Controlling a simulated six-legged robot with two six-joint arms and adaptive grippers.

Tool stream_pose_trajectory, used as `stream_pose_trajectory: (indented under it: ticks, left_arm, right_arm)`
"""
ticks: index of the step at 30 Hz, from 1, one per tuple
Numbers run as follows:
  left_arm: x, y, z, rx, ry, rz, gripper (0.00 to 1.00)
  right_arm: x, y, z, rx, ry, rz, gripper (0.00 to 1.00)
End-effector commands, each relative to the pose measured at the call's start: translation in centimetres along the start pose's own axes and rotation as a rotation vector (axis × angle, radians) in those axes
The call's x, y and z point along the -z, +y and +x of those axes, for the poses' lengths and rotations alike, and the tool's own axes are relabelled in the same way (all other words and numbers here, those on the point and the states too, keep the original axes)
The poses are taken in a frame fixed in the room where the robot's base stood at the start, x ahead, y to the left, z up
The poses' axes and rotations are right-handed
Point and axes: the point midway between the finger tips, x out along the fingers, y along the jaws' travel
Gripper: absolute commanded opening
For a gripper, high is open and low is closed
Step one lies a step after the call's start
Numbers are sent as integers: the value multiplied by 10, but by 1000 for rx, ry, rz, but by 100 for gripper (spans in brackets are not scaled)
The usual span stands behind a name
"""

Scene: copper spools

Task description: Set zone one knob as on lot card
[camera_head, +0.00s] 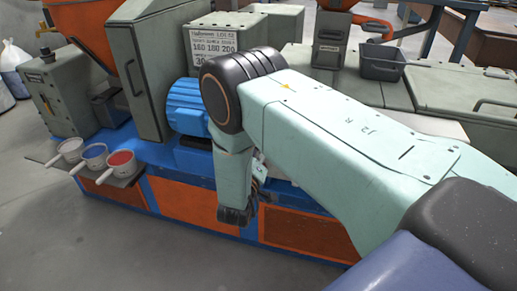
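I cannot pick out the zone one knob. My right arm comes in from the right and crosses the machine. Its wrist hangs down in front of the machine's side, and my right gripper (259,180) is mostly hidden behind it. I cannot tell whether it is open or shut. My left gripper is not in view.
A grey cabinet (70,90) stands at the left beside an orange hopper (92,30). Several pots, one with red contents (121,158), sit on a side shelf. A blue motor (186,107) is close to my arm. A dark bin (382,62) stands at the back right. Floor at lower left is clear.

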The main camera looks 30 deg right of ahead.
Motion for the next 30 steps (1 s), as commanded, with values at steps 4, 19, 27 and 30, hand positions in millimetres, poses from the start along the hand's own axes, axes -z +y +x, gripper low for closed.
stream_pose_trajectory:
  ticks: [4, 19, 27, 30]
  left_arm:
    - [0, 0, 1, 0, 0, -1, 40]
    - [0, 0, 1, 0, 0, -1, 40]
    - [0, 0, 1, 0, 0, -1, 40]
    - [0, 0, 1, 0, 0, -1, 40]
  right_arm:
    - [1, 0, 8, 0, 1, 0, 56]
    - [4, -3, 8, 2, 2, 0, 35]
    - [3, -3, 8, 2, 1, 0, 12]
    - [3, -3, 8, 1, 0, 0, 3]
